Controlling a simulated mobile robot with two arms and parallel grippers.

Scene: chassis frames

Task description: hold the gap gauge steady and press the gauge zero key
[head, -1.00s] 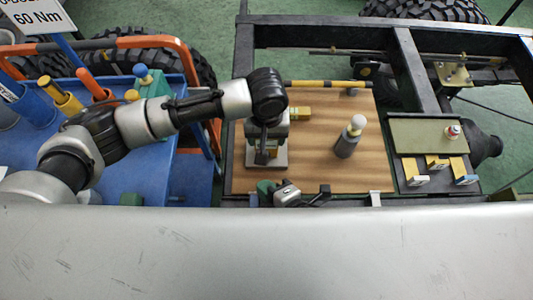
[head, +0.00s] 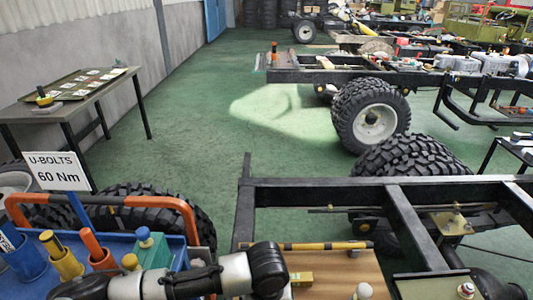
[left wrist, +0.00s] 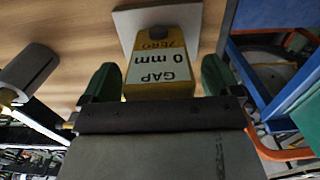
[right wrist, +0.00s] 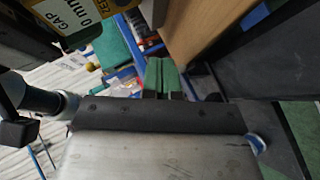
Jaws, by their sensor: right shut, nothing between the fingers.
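The gap gauge (left wrist: 160,85) is a yellow block with a white face reading "GAP 0 mm". A dark key (left wrist: 158,33) sits above its "ZERO" label. The gauge stands at a pale plate (left wrist: 130,22) on the wooden board. In the right wrist view the gauge (right wrist: 72,18) shows at the upper left, partly cut off. My right gripper (right wrist: 162,76) is shut and empty, apart from the gauge. The head view shows neither gripper's fingers.
The wooden board (head: 335,272) lies within the black chassis frame (head: 310,192). A yellow block (head: 301,279) and a pale-topped bottle (head: 363,291) stand on it. A blue tool cart (head: 178,256) with coloured holders is at left. A metal table (head: 75,98) stands farther back.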

